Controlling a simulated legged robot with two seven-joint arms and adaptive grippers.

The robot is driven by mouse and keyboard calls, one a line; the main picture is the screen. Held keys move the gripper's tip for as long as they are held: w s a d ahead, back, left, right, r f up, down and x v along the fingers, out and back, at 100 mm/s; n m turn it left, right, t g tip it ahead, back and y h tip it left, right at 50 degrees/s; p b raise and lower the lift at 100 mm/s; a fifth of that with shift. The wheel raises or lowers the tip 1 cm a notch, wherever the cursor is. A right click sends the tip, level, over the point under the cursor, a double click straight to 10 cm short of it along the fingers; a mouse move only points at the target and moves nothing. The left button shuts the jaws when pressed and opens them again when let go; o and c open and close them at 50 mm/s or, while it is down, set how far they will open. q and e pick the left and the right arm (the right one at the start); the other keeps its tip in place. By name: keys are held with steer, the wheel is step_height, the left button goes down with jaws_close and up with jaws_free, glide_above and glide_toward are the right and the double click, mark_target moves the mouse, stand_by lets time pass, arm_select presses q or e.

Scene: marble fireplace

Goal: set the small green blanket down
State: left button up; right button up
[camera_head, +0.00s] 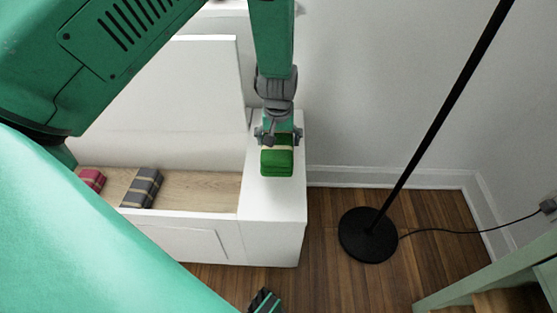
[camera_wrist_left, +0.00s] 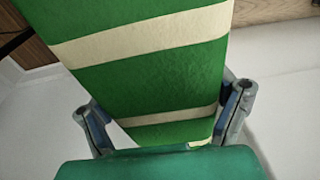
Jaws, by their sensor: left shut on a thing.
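The small green blanket (camera_head: 277,163) is a folded bundle with pale stripes. In the head view it shows at the lower end of my left arm, over the white end block of the bench. My left gripper (camera_head: 277,136) is shut on the green blanket. In the left wrist view the blanket (camera_wrist_left: 150,85) fills the middle, with a finger of my left gripper (camera_wrist_left: 165,120) at each side of it. I cannot tell whether the blanket touches the white surface below.
The white bench (camera_head: 272,230) has a wooden seat (camera_head: 205,190) with a dark grey striped bundle (camera_head: 142,188) and a red one (camera_head: 92,179). A black lamp base (camera_head: 368,235) stands on the wooden floor at right.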

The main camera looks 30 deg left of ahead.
arm_select(q)
steer(key=shift+d+f+b, duration=0.2)
steer(key=shift+d+f, duration=0.1)
steer(key=shift+f, duration=0.3)
steer(key=shift+d+f+b, duration=0.15)
steer(key=shift+d+f, duration=0.15)
steer(key=shift+f, duration=0.25)
steer(key=shift+d+f, duration=0.1)
steer(key=shift+f, duration=0.25)
steer(key=shift+a+f+b, duration=0.25)
steer(key=shift+f+b, duration=0.45)
steer(key=shift+f, duration=0.55)
steer(key=shift+a+f, duration=0.25)
steer(key=shift+a+r, duration=0.1)
steer(key=o, duration=1.3)
steer(key=shift+c, duration=0.2)
steer(key=shift+d, duration=0.25)
arm_select(e)
steer(key=f, duration=0.3)
steer(key=shift+d, duration=0.4)
arm_select(q)
steer(key=shift+r, duration=0.1)
